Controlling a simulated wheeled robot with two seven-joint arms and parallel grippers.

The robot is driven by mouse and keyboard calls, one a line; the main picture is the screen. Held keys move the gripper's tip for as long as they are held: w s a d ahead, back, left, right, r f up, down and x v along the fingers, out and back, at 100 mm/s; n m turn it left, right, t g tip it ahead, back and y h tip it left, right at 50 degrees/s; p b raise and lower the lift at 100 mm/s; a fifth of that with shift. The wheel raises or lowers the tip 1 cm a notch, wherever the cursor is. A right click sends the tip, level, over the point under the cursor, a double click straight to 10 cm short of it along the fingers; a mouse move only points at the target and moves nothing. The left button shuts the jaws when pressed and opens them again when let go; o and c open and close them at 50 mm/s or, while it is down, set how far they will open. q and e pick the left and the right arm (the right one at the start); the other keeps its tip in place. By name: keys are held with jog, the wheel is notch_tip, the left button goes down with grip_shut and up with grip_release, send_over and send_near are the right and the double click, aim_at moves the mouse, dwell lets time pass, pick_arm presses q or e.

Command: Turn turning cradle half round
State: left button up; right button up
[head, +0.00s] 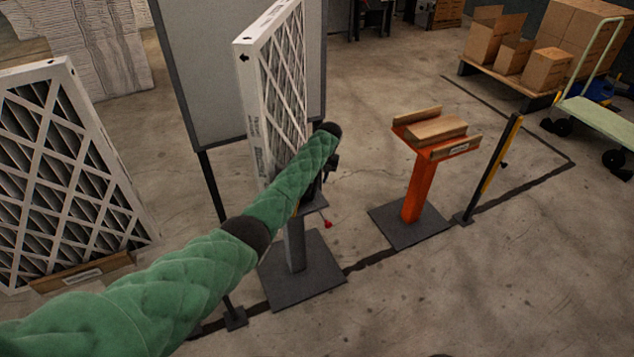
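The turning cradle appears to be the dark grey stand in the middle of the head view, with a post (295,243) on a square floor plate. A white-framed filter (252,110) with a lattice face stands upright on it. A small red knob (327,224) shows at the right, below the cradle top. My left arm, in a green quilted sleeve, reaches across from the lower left. My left gripper (329,172) is a small dark shape beside the filter's lower right part, largely hidden by the arm's end. Whether it touches or grips anything cannot be told. My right gripper is out of view.
Another lattice filter (60,170) stands at the left in a wooden base. A grey panel (200,75) stands behind the cradle. An orange stand (418,188) with wooden pieces and a yellow-black post (490,168) are at right. A green cart (605,122) stands far right. Front right floor is clear.

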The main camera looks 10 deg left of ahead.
pick_arm(q)
jog(key=shift+d+r, duration=0.2)
jog(key=shift+r, duration=0.8)
jog(key=shift+d+r, duration=0.2)
jog(key=shift+r, duration=0.8)
